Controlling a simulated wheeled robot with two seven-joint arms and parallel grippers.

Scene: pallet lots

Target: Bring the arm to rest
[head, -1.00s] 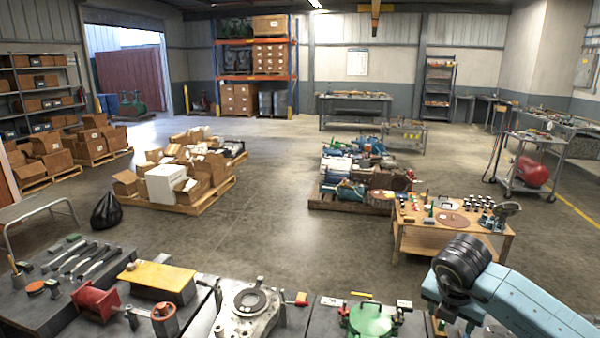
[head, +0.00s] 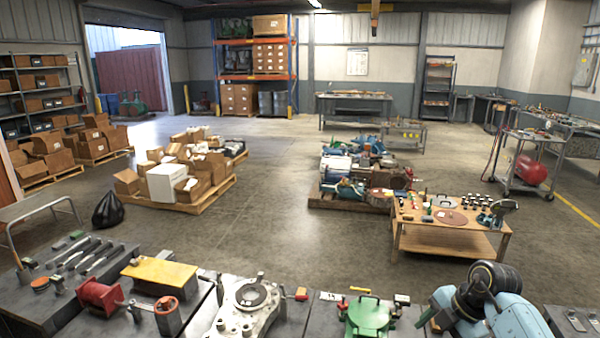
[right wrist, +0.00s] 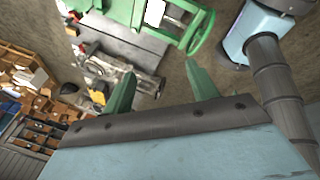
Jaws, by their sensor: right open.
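My right arm (head: 490,300) is folded at the lower right of the head view, low beside the front tables. Its gripper cannot be made out there. In the right wrist view my right gripper (right wrist: 160,72) has two green fingers spread apart with nothing between them, so it is open and empty. Beyond the fingers that view shows a tabletop with machine parts and a green frame with a wheel. My left arm and gripper are in neither view.
Front tables hold a red winch (head: 98,296), a yellow-topped block (head: 160,272), a grey machine part (head: 250,300) and a green housing (head: 368,316). A wooden table (head: 450,242) stands behind my right arm. A black bag (head: 108,210) lies left. The middle floor is clear.

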